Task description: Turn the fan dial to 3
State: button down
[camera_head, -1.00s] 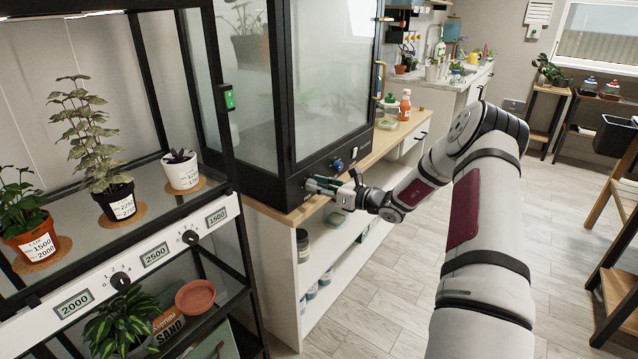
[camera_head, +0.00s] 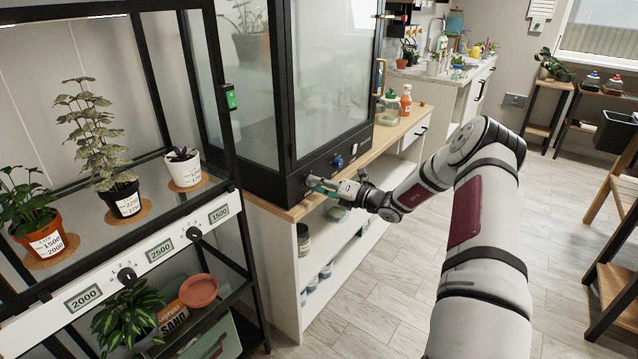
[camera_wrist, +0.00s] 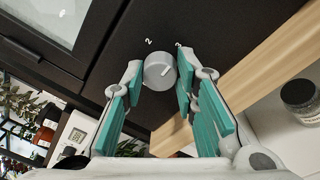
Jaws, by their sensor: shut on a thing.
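The grey round fan dial (camera_wrist: 159,72) is on the dark lower front panel of the glass-doored cabinet (camera_head: 270,187). A pale pointer line shows on its face. A "2" is printed at its upper left in the wrist view, and another mark, partly covered by a finger, sits at its upper right. My gripper (camera_wrist: 160,78) has its teal-padded fingers on both sides of the dial and is shut on it.
A blue knob (camera_head: 337,162) sits on the same panel, just right of my gripper. A wooden counter (camera_head: 400,132) runs beneath the cabinet, with jars (camera_head: 303,240) on the shelf below. A plant rack with dials (camera_head: 127,275) stands at left.

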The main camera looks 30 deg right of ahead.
jog(key=shift+f+m, duration=0.1)
jog(key=shift+m, duration=0.3)
jog(key=c, duration=1.3)
grip_release()
jog(key=v, duration=1.2)
